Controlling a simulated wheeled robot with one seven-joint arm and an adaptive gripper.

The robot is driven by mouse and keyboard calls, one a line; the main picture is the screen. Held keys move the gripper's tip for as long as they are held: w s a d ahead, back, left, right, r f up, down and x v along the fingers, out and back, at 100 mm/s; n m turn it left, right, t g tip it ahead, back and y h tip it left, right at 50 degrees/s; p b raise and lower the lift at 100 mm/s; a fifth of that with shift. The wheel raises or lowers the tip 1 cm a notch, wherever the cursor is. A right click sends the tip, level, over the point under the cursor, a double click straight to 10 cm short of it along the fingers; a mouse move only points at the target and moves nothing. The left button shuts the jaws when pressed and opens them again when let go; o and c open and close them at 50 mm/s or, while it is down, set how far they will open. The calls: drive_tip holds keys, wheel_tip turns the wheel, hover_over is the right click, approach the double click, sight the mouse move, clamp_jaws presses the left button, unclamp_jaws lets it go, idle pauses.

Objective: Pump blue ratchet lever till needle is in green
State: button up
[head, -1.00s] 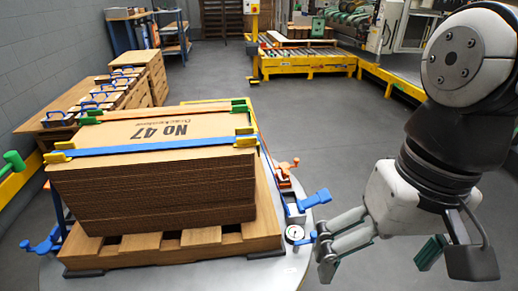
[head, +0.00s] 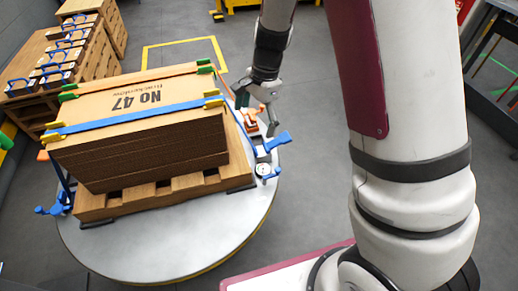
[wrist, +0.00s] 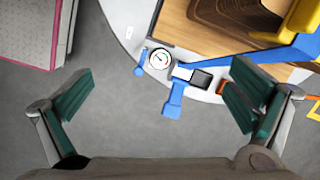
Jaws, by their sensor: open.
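The blue ratchet lever (head: 279,141) sticks out at the right side of the pallet, beside the round white gauge (head: 263,170). In the wrist view the blue lever (wrist: 174,105) hangs below its ratchet, between my fingers in the picture but apart from them. The gauge (wrist: 160,59) lies just above left of it; its needle is too small to read surely. My gripper (wrist: 158,98) is open and empty, its green-padded fingers wide apart. In the head view my gripper (head: 257,108) is beyond the blue lever, near the orange lever (head: 251,121).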

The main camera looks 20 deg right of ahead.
drive_tip(key=d+f+m, duration=0.1)
drive_tip(key=f, duration=0.5)
drive_tip(key=w+d+f+m+h+b, duration=0.1)
drive_tip(key=f, duration=0.6)
drive_tip(key=w+d+f+m+h+b, duration=0.1)
drive_tip(key=f, duration=0.5)
drive_tip(key=shift+w+d+f+m, duration=0.25)
drive_tip(key=shift+f+m, duration=0.15)
drive_tip(key=shift+r, duration=0.15)
wheel_tip(320, 180, up, 10)
drive_tip(key=p, duration=0.6)
